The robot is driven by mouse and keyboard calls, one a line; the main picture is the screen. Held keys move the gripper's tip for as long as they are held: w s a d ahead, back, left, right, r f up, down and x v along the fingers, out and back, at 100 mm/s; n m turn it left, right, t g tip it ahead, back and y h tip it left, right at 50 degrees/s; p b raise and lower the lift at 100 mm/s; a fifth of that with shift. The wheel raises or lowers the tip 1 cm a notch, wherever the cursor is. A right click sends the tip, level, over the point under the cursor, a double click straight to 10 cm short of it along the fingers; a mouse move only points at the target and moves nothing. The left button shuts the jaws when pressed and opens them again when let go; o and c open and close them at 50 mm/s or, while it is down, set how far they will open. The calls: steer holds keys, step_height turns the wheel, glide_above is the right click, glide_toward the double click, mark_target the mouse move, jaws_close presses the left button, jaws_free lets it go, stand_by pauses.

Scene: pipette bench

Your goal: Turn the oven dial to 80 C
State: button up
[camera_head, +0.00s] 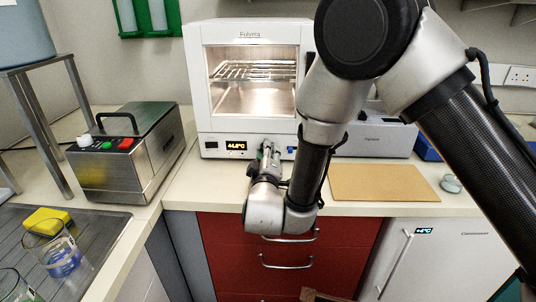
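The white oven (194,90) stands on the bench at centre, with a lit chamber behind its glass door and wire racks inside. Its display (236,145) on the lower front panel glows and seems to read about 44 °C, though the digits are small. My gripper (266,150) reaches to the panel just right of the display, where the dial would be. The dial is hidden behind the gripper, so contact cannot be made out. The fingers are too small and covered to show whether they are open or shut.
A steel bath (150,165) with coloured knobs stands left of the oven. Right of it are a grey instrument (375,138), a tan board (382,183) and a small round dish (451,184). Glass beakers (52,250) and a yellow sponge (46,218) are at lower left. Red drawers (225,262) are below.

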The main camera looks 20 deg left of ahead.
steer(key=shift+f, duration=0.15)
steer(key=o, duration=0.8)
steer(key=v, duration=1.2)
steer(key=shift+s, duration=0.1)
